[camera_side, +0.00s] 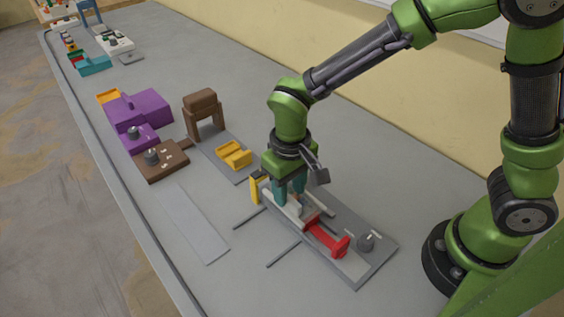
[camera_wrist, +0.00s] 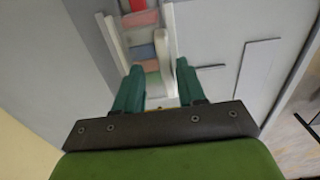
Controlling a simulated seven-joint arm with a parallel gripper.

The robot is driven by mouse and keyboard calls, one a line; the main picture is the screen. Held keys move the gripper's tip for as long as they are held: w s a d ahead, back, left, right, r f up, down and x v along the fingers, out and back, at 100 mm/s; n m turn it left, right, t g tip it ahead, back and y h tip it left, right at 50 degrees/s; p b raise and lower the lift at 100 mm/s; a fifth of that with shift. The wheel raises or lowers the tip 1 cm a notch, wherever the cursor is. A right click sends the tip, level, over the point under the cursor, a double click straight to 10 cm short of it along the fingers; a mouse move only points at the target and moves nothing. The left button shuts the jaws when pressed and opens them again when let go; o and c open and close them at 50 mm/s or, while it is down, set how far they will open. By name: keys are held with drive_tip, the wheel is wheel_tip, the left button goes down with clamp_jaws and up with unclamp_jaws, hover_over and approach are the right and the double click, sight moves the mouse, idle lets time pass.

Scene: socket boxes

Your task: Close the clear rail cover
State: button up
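A grey base plate (camera_side: 375,262) carries a pale rail (camera_side: 328,211) with a red clamp-like part (camera_side: 328,238) at its near end. In the wrist view, the rail (camera_wrist: 168,18) holds red and blue-grey blocks (camera_wrist: 150,52) between pale walls. A flat pale sheet (camera_side: 195,225) lies left of the rail; I cannot tell whether it is the clear cover. Two thin dark bars (camera_side: 284,254) lie between them. My gripper (camera_side: 290,205) points down at the rail's far part. Its teal fingers (camera_wrist: 159,68) are apart, with rail and blocks showing between them. Contact is unclear.
A yellow upright piece (camera_side: 256,188) stands close left of my gripper. A grey knob (camera_side: 366,241) sits at the plate's near end. Yellow (camera_side: 234,154), brown (camera_side: 202,104) and purple (camera_side: 138,112) fixtures stand farther back. The front left of the table is mostly clear.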

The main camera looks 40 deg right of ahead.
drive_tip(key=shift+a, duration=0.15)
drive_tip(key=shift+r, duration=0.55)
wheel_tip(320, 180, up, 16)
drive_tip(key=shift+f, duration=0.15)
drive_tip(key=s+d+m+t+y, duration=0.1)
drive_tip(key=s+d+m+t, duration=0.1)
drive_tip(key=d, duration=0.5)
drive_tip(key=s+d+m+t+y, duration=0.1)
drive_tip(key=s+d+m+t, duration=0.1)
drive_tip(key=s+d+t, duration=0.3)
drive_tip(key=s+d, duration=0.1)
drive_tip(key=d, duration=0.2)
drive_tip(key=shift+s+d, duration=0.25)
drive_tip(key=shift+s, duration=0.05)
